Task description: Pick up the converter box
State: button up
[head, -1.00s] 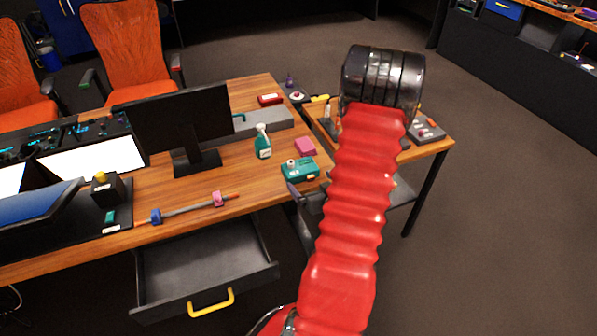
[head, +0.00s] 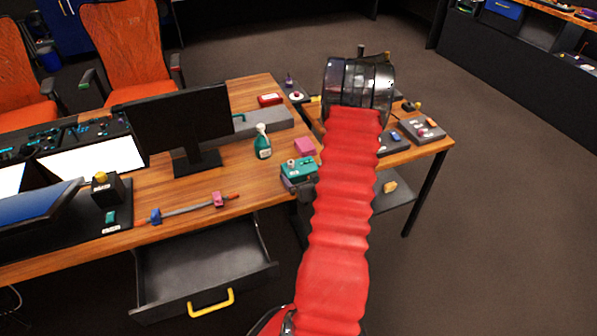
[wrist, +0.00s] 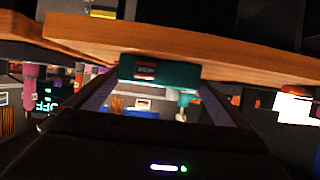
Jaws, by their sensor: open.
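The converter box, which I take to be the teal box (head: 300,168) with a light knob on top, sits at the right edge of the wooden desk in the head view. It also shows in the wrist view (wrist: 160,72), which looks upside down, in line between the two dark jaws. My gripper (wrist: 154,88) is open with nothing clasped. In the head view it is mostly hidden behind my red arm sleeve, with a dark part showing at the near side of the teal box. I cannot tell whether the jaws touch it.
An open drawer (head: 205,270) juts out below the desk. A smaller side table (head: 427,150) with several devices is at right.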

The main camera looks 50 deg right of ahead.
aim_at(300, 170)
jog(key=shift+x, duration=1.95)
jog(key=shift+c, duration=0.5)
jog(key=c, duration=0.7)
